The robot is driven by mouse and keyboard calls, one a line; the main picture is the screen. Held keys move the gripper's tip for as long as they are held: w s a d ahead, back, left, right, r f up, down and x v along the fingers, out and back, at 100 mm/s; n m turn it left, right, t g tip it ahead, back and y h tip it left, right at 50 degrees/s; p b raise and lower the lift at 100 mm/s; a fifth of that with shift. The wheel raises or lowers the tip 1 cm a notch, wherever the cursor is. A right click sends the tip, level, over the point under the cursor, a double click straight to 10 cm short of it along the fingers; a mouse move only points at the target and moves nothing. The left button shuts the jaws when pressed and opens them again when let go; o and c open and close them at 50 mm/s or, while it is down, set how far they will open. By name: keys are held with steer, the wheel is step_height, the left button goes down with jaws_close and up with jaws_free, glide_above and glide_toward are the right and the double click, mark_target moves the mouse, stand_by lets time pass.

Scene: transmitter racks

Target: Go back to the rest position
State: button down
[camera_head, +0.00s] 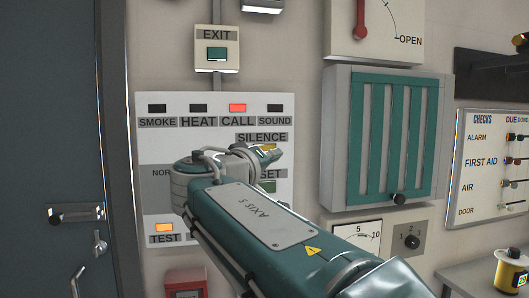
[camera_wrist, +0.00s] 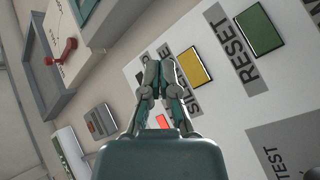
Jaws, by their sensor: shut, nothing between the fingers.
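My gripper (camera_wrist: 168,62) is shut and empty in the wrist view, its tips in front of the alarm panel close to the yellow SILENCE button (camera_wrist: 196,65). I cannot tell if they touch it. In the head view my gripper (camera_head: 270,153) is seen from behind at the SILENCE button (camera_head: 267,147), partly covering it. My arm reaches in from the lower right and hides part of the panel (camera_head: 215,104). The green RESET button (camera_wrist: 258,30) is clear in the wrist view and partly hidden in the head view (camera_head: 268,187).
The CALL lamp (camera_head: 238,108) glows red and the TEST button (camera_head: 164,227) orange. A dark door (camera_head: 60,120) is left. A green-slatted vent (camera_head: 385,140), a small gauge (camera_head: 357,238) and a checks board (camera_head: 492,165) are right. A yellow spool (camera_head: 511,272) sits lower right.

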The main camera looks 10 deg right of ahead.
steer(key=s+d+f+g+y, duration=0.3)
steer(key=s+f, duration=0.3)
steer(key=f, duration=0.4)
steer(key=s+d+f+g+y, duration=0.2)
steer(key=s+d+f+y, duration=0.15)
steer(key=s+f, duration=0.4)
steer(key=s+a+f+g+y, duration=0.1)
steer(key=s+a+f+y, duration=0.2)
steer(key=s+f, duration=0.3)
steer(key=s+a+f+g+y, duration=0.1)
steer(key=s+a+f+y, duration=0.2)
steer(key=f, duration=0.9)
steer(key=s+y, duration=0.1)
steer(key=s, duration=0.1)
steer(key=shift+s+f+m, duration=0.2)
steer(key=shift+s+m, duration=0.1)
steer(key=shift+s, duration=0.1)
